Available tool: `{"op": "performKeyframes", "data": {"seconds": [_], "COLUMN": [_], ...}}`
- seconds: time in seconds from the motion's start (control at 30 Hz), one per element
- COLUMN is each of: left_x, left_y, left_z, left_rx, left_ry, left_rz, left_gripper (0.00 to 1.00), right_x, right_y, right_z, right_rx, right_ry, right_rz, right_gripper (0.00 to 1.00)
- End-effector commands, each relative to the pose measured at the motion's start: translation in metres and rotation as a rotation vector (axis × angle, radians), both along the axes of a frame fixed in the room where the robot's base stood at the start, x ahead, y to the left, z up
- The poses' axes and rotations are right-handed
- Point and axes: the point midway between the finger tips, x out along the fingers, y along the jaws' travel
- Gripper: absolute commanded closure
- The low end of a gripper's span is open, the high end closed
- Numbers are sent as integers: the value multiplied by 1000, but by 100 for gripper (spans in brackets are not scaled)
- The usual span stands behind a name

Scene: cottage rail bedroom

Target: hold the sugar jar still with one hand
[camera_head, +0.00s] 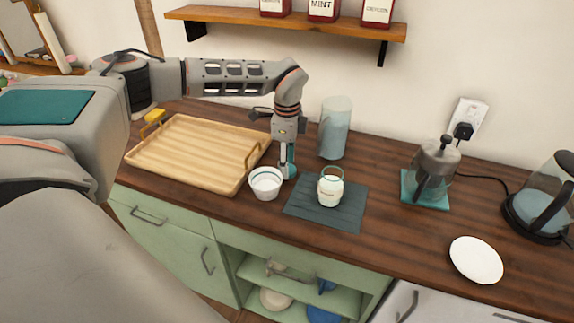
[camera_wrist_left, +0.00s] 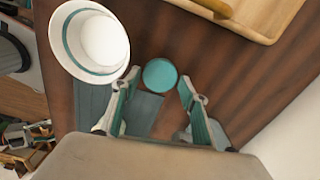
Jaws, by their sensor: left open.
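The sugar jar (camera_head: 330,190) appears to be the small glass jar with white contents and a faint label. It stands upright on a dark slate-coloured mat (camera_head: 347,215). My left gripper (camera_head: 287,172) points down to its left, apart from it, between it and a white bowl (camera_head: 266,183). The gripper is open. In the left wrist view its fingers (camera_wrist_left: 157,92) stand apart, with a round teal-topped object (camera_wrist_left: 160,75) showing beyond and between them; contact cannot be told. The jar does not show in the wrist view. My right gripper is out of view.
A wooden tray (camera_head: 190,150) lies left of the bowl. A tall glass canister (camera_head: 335,128) stands behind the mat. A French press (camera_head: 436,165), white plate (camera_head: 476,260) and kettle (camera_head: 545,200) are to the right. Bare counter lies between mat and plate.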

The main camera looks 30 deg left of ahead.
Motion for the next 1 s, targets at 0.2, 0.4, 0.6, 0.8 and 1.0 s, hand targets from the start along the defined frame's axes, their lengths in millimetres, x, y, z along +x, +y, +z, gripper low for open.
{"op": "performKeyframes", "data": {"seconds": [0.2,0.4,0.6,0.8,1.0], "left_x": [1,1,0,0,0], "left_y": [0,0,0,0,0], "left_z": [44,82,104,110,110], "left_rx": [-1,0,0,0,0], "left_ry": [-6,-4,-1,-1,-1], "left_rz": [1,0,0,0,0], "left_gripper": [56,56,56,56,56], "right_x": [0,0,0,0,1], "right_y": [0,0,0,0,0], "right_z": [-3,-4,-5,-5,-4], "right_rx": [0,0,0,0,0], "right_ry": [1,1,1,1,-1], "right_rz": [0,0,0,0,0], "right_gripper": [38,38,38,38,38]}}
